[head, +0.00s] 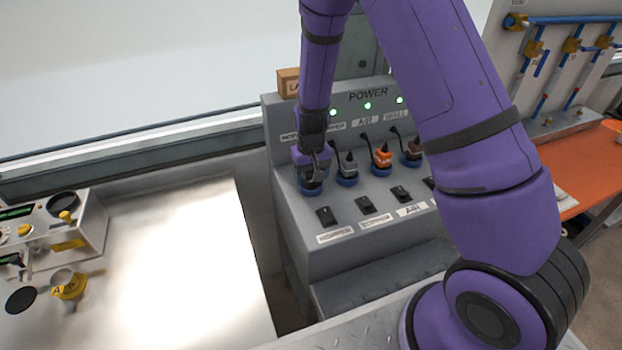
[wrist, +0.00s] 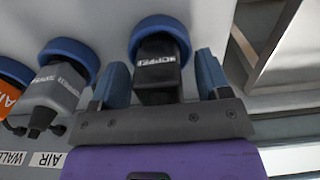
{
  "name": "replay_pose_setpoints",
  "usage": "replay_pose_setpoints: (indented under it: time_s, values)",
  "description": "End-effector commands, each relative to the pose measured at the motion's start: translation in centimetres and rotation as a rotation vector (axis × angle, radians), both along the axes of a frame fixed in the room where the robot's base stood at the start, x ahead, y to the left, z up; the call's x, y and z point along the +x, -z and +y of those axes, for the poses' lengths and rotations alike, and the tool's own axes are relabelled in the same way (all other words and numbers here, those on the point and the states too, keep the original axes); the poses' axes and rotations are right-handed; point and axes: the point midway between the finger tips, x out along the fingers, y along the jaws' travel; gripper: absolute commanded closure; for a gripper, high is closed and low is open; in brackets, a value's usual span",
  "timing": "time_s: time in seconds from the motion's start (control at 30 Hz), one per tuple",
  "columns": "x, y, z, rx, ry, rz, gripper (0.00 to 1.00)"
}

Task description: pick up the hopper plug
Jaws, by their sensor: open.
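The hopper plug (wrist: 157,66) is black with a label reading HOPPER, and it sits in a blue ring socket (wrist: 160,24) in the wrist view. My gripper (wrist: 161,80) is open, with one blue finger on each side of the plug; a narrow gap shows at each side. In the head view my gripper (head: 313,168) is over the leftmost socket of the power panel and hides most of the plug. The blue ring of that socket (head: 311,188) shows below the fingers.
A grey plug (head: 348,163), an orange plug (head: 381,157) and a brown plug (head: 412,150) stand in a row to the right on the power panel (head: 300,222). Black switches (head: 364,205) lie in front. A metal table (head: 170,270) is at left.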

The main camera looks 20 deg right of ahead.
Motion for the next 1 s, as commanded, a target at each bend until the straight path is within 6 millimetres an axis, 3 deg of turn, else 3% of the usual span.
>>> replay_pose_setpoints:
  time_s: [0.17, 0.4, 0.43, 0.77, 1.0]
  values:
    - [0.0, 0.0, 0.0, 0.0, 0.0, 0.0, 0.3]
    - [0.0, 0.0, 0.0, 0.0, 0.0, 0.0, 0.85]
    - [0.0, 0.0, 0.0, 0.0, 0.0, 0.0, 0.87]
    - [0.0, -0.3, 0.0, 0.0, 0.0, 0.0, 0.87]
    - [0.1, -2.4, 0.0, 0.001, -0.001, -0.003, 0.87]
